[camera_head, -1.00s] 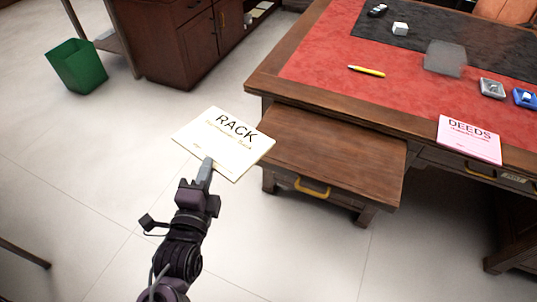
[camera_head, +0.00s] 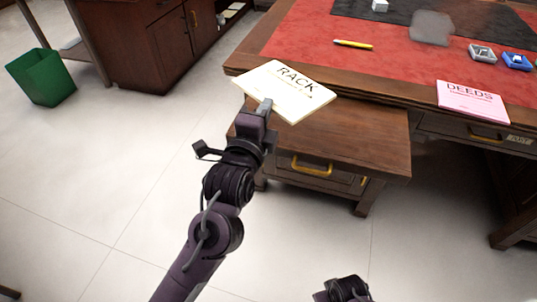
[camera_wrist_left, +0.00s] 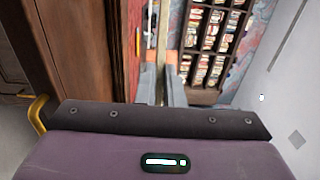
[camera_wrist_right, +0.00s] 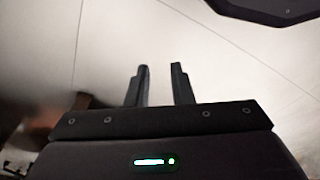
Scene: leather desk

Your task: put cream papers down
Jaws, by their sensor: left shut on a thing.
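The cream papers (camera_head: 284,92), marked "RACK", are held flat by my left gripper (camera_head: 265,106) at their near left edge. They are over the back left part of the low wooden side table (camera_head: 345,140) and overlap the desk's front left corner in the head view. In the left wrist view my left gripper (camera_wrist_left: 161,82) is shut on the papers, seen edge-on as a thin strip (camera_wrist_left: 162,45). My right gripper (camera_wrist_right: 159,88) is open and empty above the floor in the right wrist view. Part of my right arm shows at the bottom of the head view.
Pink papers marked "DEEDS" (camera_head: 471,101) lie at the desk's front edge. A yellow pen (camera_head: 353,44), a grey item (camera_head: 482,52) and a blue item (camera_head: 517,61) are on the red desk top (camera_head: 300,40). A green bin (camera_head: 42,77) stands on the floor at left.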

